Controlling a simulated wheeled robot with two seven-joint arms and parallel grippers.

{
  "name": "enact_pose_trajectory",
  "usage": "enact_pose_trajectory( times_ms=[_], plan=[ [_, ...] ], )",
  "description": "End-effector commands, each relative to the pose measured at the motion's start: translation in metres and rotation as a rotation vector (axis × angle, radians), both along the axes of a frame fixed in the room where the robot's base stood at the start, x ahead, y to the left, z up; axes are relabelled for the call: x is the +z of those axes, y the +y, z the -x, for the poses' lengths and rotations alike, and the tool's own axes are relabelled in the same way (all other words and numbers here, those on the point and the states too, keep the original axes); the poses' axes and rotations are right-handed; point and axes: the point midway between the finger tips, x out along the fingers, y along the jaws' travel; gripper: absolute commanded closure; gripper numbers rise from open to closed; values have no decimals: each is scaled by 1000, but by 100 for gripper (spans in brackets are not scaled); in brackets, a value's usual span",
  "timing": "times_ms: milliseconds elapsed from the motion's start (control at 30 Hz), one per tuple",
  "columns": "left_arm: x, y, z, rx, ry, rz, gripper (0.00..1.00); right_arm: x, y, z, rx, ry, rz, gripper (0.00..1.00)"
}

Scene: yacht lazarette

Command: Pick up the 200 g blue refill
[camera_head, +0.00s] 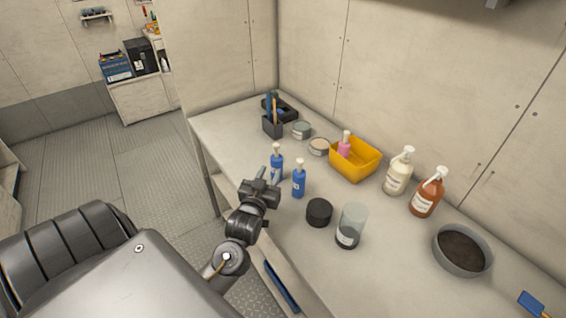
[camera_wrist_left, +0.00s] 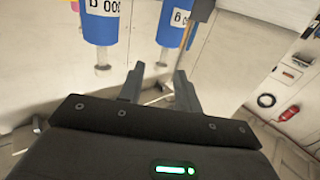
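Two blue bottles with pale tops stand upright on the workbench (camera_head: 230,133): a left blue bottle (camera_head: 277,163) and a right blue bottle (camera_head: 299,184). Their labels are too small to read in the head view. In the left wrist view, which looks upside down, two blue bottles show, one larger at left (camera_wrist_left: 101,22) and one at right (camera_wrist_left: 172,24); their labels are cut off or hard to read. My left gripper (camera_head: 268,174) is open and empty at the bench's front edge, close to the left blue bottle. It also shows in the wrist view (camera_wrist_left: 160,86). My right gripper is out of view.
A black lidded jar (camera_head: 319,212) and a clear cylinder (camera_head: 352,226) stand right of the bottles. Behind are a yellow bin (camera_head: 356,168) with a pink bottle, two round tins, and a dark tool holder (camera_head: 272,127). Pump bottles and a grey bowl (camera_head: 462,250) stand farther right.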

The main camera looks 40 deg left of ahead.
Motion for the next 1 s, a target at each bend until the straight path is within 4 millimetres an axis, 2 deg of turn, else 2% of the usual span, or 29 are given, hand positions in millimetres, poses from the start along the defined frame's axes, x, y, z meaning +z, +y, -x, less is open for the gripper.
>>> enact_pose_trajectory(
  times_ms=[133,333,467,667,900,1000],
  plan=[
    [2,11,-5,14,0,-2,66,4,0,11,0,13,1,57],
    [1,27,-31,20,1,-3,66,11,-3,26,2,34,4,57],
    [0,30,-42,18,2,-2,66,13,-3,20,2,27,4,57],
    [0,31,-47,17,0,-1,66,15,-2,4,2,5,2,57],
    [-1,40,-77,16,2,-2,66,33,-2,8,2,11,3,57],
    [-2,45,-88,16,1,-3,66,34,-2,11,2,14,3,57]
  ],
)
